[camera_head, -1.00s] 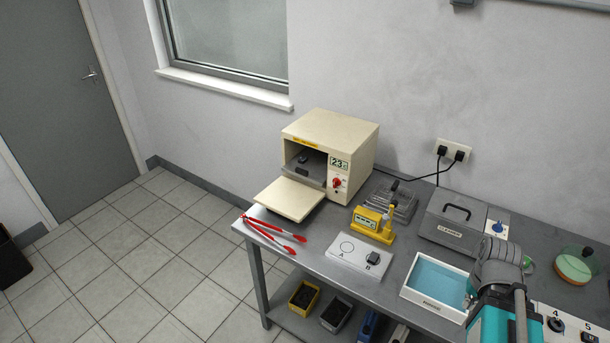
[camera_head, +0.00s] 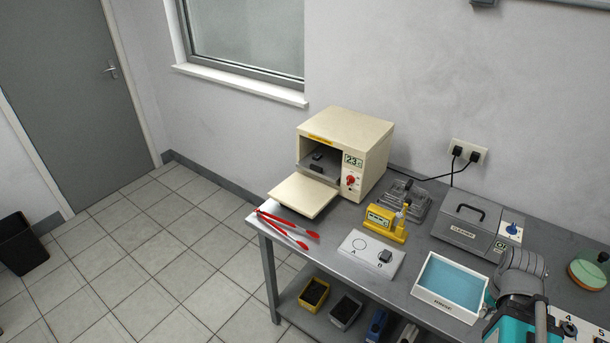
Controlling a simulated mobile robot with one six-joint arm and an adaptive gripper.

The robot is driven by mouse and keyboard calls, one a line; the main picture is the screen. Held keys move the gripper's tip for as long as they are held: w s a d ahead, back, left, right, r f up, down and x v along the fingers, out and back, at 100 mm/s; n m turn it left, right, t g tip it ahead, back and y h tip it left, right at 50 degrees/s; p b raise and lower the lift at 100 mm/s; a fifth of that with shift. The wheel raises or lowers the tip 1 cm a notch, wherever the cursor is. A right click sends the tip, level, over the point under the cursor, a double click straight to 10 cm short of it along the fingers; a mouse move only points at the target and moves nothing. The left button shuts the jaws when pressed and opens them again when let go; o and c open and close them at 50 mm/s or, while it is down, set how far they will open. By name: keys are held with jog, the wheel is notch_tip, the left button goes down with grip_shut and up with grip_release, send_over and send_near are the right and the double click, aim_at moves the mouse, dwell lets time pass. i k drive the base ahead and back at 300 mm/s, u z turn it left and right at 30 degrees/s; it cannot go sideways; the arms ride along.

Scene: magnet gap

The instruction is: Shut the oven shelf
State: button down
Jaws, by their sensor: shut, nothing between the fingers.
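The cream oven (camera_head: 352,131) stands at the far left end of the bench. Its door (camera_head: 305,195) is folded down flat. Inside, the dark grey oven shelf (camera_head: 318,172) carries a small black block (camera_head: 317,156). The shelf's front edge is at or near the oven mouth; I cannot tell exactly how far out it sits. My arm shows at the lower right, well away from the oven. My gripper is not visible.
Red tongs (camera_head: 288,230) lie in front of the door. A yellow device (camera_head: 386,222), a white plate marked A and B (camera_head: 366,262), a blue-lined tray (camera_head: 447,288) and a grey case (camera_head: 468,233) fill the bench between oven and arm. A dark bin (camera_head: 22,243) stands on the floor.

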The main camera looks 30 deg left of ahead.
aim_at(329, 168)
jog(key=k, duration=0.85)
jog(key=u, duration=0.45)
jog(key=i, duration=1.45)
jog(key=z, duration=0.05)
